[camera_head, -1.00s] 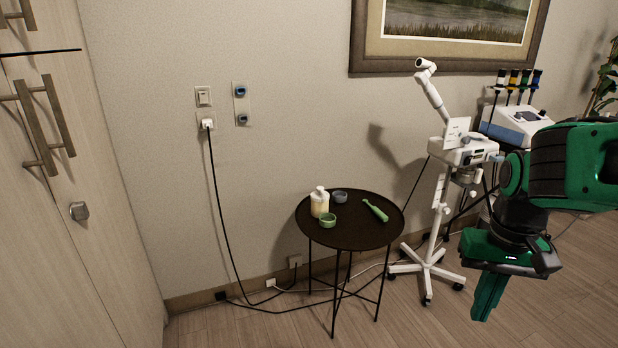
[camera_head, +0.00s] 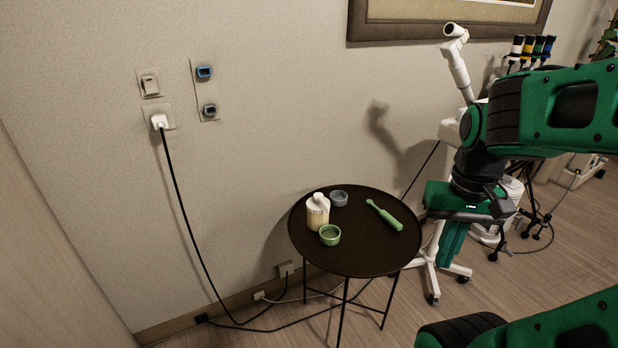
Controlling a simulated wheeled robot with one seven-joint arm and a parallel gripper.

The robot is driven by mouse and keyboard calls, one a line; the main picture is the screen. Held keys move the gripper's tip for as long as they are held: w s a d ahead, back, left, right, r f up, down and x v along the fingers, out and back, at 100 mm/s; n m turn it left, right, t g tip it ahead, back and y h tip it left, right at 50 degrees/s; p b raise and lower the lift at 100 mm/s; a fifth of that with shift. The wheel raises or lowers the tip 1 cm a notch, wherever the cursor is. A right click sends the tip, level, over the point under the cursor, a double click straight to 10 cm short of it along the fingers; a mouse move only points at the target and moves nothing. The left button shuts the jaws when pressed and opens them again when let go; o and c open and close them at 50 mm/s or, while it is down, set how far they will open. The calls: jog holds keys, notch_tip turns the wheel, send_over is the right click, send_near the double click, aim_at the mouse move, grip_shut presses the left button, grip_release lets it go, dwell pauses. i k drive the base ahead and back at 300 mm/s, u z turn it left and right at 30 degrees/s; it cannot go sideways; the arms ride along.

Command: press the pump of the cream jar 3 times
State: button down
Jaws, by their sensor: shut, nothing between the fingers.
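The cream jar (camera_head: 318,214) is a pale cream bottle with a white pump top. It stands upright on the left part of the round dark table (camera_head: 365,258). My gripper (camera_head: 451,246) is green, points downward and is shut and empty. It is to the right of the table in the picture, well apart from the jar. Nothing hides the jar, though its pump top is small in this view.
A green bowl (camera_head: 330,235) stands just in front of the jar, and a grey bowl (camera_head: 339,198) behind it. A green handled tool (camera_head: 384,215) lies to the right. A white wheeled stand (camera_head: 432,272) is behind my gripper. A black cord (camera_head: 187,232) hangs along the wall.

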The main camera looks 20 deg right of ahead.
aim_at(319, 196)
jog(key=i, duration=0.9)
jog(key=u, duration=0.7)
